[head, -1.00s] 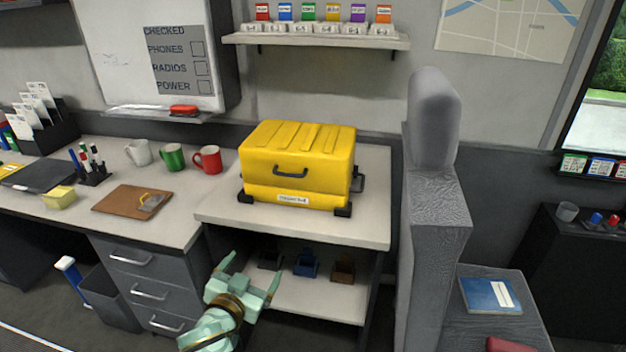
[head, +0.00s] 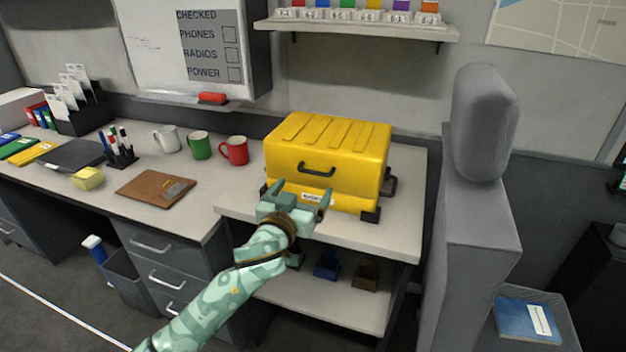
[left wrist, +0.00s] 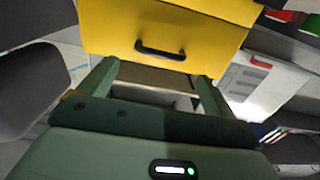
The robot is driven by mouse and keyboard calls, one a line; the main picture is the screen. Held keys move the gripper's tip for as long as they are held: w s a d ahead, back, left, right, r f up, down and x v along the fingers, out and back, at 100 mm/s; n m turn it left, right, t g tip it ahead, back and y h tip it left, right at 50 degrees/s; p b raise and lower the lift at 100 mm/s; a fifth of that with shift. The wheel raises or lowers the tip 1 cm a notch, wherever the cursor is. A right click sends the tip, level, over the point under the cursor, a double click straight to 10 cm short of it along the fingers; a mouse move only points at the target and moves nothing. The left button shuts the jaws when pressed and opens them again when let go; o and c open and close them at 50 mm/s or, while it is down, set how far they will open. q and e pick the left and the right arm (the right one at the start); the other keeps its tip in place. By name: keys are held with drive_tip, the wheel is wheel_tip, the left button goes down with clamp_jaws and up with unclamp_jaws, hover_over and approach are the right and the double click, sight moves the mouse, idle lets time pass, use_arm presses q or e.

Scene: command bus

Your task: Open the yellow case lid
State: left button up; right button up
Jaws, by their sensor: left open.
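The yellow case (head: 326,155) sits shut on the white top of a shelf unit. Its ribbed lid is down, and a black handle (head: 317,170) is on its front face. My left gripper (head: 299,190) is open and empty in front of the case's lower front, below the handle; it partly hides the label. In the left wrist view the case (left wrist: 165,22) fills the top, with its black handle (left wrist: 160,50) just beyond and between the open fingers (left wrist: 157,80). I cannot tell whether a finger touches the case. The right gripper is not in view.
A grey seat (head: 480,190) stands close on the right. A desk with a red mug (head: 234,150), a green mug (head: 200,145) and a brown clipboard (head: 150,186) is on the left. A wall shelf (head: 355,30) hangs above; small items lie on the lower shelf (head: 320,298).

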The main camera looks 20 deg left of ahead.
sight(314, 174)
use_arm(q)
drive_tip(key=shift+w+d+b, duration=0.15)
drive_tip(key=shift+w+b, duration=0.7)
drive_tip(key=shift+w, duration=2.6)
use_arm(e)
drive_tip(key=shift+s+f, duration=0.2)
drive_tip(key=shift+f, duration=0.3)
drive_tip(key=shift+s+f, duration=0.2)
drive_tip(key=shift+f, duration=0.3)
